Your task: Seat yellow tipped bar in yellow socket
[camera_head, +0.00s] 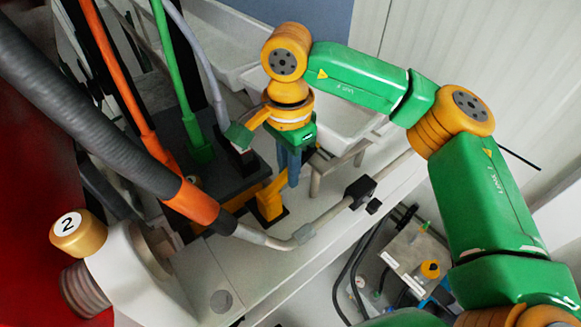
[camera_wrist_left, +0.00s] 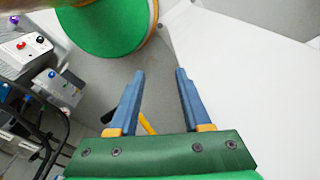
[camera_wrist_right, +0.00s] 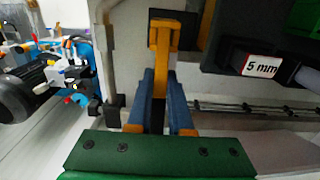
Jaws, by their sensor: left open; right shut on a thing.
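My right gripper (camera_head: 292,180) points down beside a yellow piece (camera_head: 270,200) above the pale bench. In the right wrist view its blue fingers (camera_wrist_right: 160,78) are close together, with a yellow T-shaped piece (camera_wrist_right: 164,38) at and beyond their tips. I take the held thing for the yellow tipped bar, but the fingers hide most of it. A black block stands behind the yellow piece. I cannot make out the socket opening or whether a tip is in it. My left gripper (camera_wrist_left: 158,75) is open and empty in the left wrist view, out of the head view.
A thick grey and orange hose (camera_head: 85,115) crosses the left, near a gold knob marked 2 (camera_head: 78,234). A black clamp (camera_head: 361,191) sits on a metal rod. White bins (camera_head: 335,115) stand behind. A "5 mm" label (camera_wrist_right: 262,65) is right of my right gripper.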

